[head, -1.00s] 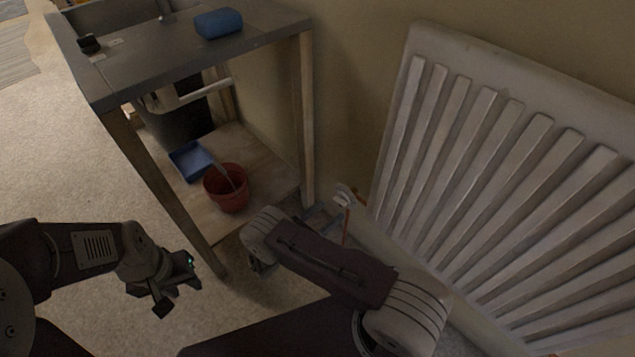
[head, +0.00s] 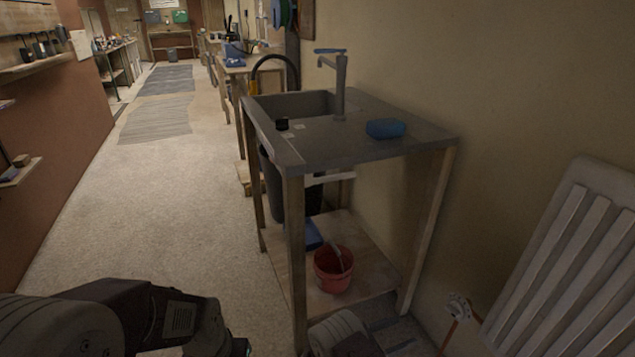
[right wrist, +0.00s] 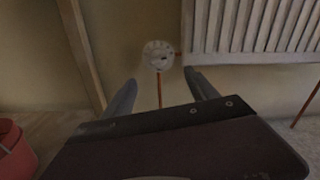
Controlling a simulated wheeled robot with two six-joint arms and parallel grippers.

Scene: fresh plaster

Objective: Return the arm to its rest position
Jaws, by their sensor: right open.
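My right gripper (right wrist: 160,77) is open in the right wrist view, its two fingers apart with nothing between them. Beyond the fingers are a pale round radiator valve (right wrist: 158,55) and a thin copper pipe, apart from the gripper as far as I can tell. In the head view, a rounded link of my right arm shows at the bottom centre; its gripper end is hidden or cut off. My left arm lies at the lower left. Only a dark edge of my left gripper (head: 241,346) shows at the bottom, so its fingers are hidden.
A grey sink bench (head: 330,150) with wooden legs stands close ahead, bearing a blue sponge (head: 386,128). A red bucket (head: 333,272) sits on its lower shelf. A white radiator (head: 570,260) is at the right wall. The floor (head: 160,210) to the left is open.

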